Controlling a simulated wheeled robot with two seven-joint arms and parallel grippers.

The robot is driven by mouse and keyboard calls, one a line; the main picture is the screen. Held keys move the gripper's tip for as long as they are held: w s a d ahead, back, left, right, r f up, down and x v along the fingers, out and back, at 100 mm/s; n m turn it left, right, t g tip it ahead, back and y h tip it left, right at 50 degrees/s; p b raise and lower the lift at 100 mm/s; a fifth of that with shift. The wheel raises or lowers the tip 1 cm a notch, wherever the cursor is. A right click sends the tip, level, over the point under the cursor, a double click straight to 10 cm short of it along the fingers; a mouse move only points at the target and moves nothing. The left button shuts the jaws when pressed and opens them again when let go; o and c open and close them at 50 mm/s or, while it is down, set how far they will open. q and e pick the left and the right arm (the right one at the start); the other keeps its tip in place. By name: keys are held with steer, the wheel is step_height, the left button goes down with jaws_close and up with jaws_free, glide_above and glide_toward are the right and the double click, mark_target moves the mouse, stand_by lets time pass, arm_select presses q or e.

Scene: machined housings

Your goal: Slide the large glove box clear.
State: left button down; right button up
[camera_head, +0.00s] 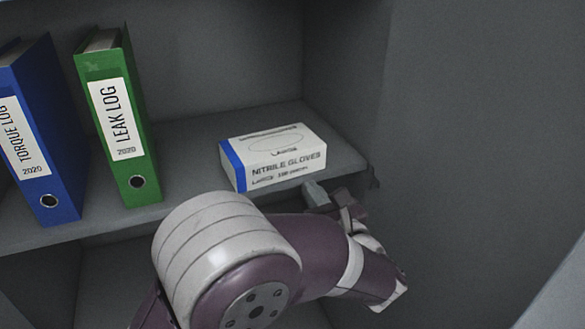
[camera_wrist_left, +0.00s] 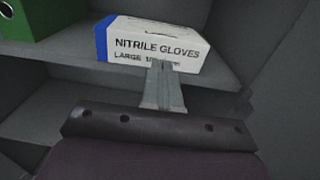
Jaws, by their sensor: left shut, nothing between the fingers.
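The large nitrile glove box (camera_head: 275,156), white with a blue end, lies flat on the grey shelf (camera_head: 190,199) near its right front edge. It also shows in the left wrist view (camera_wrist_left: 158,42), its lettered front facing me. My left gripper (camera_head: 317,195) is shut and empty in front of the box's lower right part. In the left wrist view its closed fingers (camera_wrist_left: 160,72) overlap the lower edge of the box front. I cannot tell whether they touch it. My right gripper is in neither view.
A green "Leak Log" binder (camera_head: 119,118) and a blue "Torque Log" binder (camera_head: 38,135) stand upright left of the box. Bare shelf lies between the green binder and the box. A grey side wall (camera_head: 345,80) rises beyond the shelf's right end.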

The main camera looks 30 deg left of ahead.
mark_target(286, 162)
arm_select(q)
steer(key=p+x, duration=0.1)
steer(key=x, duration=0.9)
steer(key=shift+a, duration=0.1)
steer(key=w+a+f+b, duration=0.1)
steer(key=w+a+b, duration=0.1)
steer(key=b, duration=0.2)
steer(key=shift+a+f, duration=0.15)
steer(key=b+x, duration=0.5)
steer(key=x, duration=0.2)
steer(key=shift+w+a, duration=0.15)
steer(key=shift+a, duration=0.15)
steer(key=x, duration=0.7)
steer(key=r+x, duration=0.1)
steer(key=x, duration=0.3)
steer(key=shift+w+a+r+b, duration=0.1)
steer(key=shift+w+a+b, duration=0.05)
steer(key=shift+b, duration=0.2)
